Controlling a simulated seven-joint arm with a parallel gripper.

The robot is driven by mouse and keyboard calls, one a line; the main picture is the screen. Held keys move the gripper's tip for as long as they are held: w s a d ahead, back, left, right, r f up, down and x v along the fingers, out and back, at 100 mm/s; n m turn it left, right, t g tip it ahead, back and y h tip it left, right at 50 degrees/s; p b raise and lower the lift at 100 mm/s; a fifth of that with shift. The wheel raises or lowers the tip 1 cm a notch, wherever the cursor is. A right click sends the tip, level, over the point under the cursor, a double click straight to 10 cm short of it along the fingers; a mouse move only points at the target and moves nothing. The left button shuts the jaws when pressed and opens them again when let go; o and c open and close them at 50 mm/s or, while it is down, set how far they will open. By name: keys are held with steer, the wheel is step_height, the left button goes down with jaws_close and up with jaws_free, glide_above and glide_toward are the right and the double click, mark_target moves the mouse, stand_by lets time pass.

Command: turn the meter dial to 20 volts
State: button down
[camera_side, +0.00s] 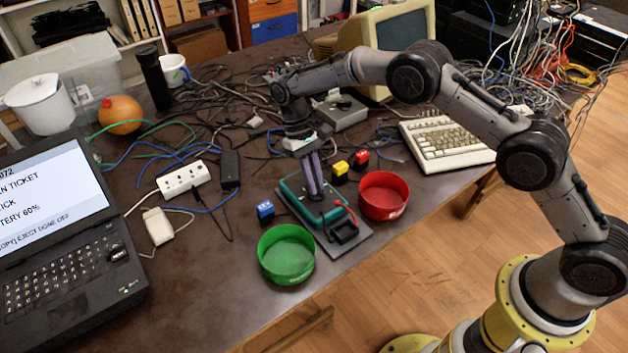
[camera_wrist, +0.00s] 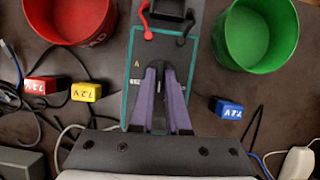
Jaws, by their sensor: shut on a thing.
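The meter (camera_side: 328,212) is a teal-edged, dark-faced unit lying on a grey base plate on the table. It also shows in the wrist view (camera_wrist: 128,90), with a red lead and a dark lead at its far end. My gripper (camera_side: 318,195) points down over the meter's face. In the wrist view my gripper (camera_wrist: 161,72) has its two purple fingers close together at the middle of the face, shut on the dial. The dial is mostly hidden between and under the fingertips, and its setting cannot be read.
A green bowl (camera_side: 287,270) and a red bowl (camera_side: 384,212) flank the meter. Blue (camera_side: 265,210), yellow (camera_side: 340,170) and red (camera_side: 361,158) 7.2 V blocks stand near it. A laptop (camera_side: 62,225), a power strip (camera_side: 183,179) and loose cables lie to the left.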

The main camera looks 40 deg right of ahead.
steer(key=m+y, duration=0.1)
steer(key=m, duration=0.4)
steer(key=shift+d+t+y, duration=0.15)
steer(key=shift+t+y, duration=0.15)
steer(key=shift+y, duration=0.1)
steer(key=shift+r, duration=0.1)
steer(key=c, duration=0.9)
jaws_free()
steer(key=v, duration=1.3)
steer(key=shift+w+d+r, duration=0.2)
steer(key=shift+r, duration=0.1)
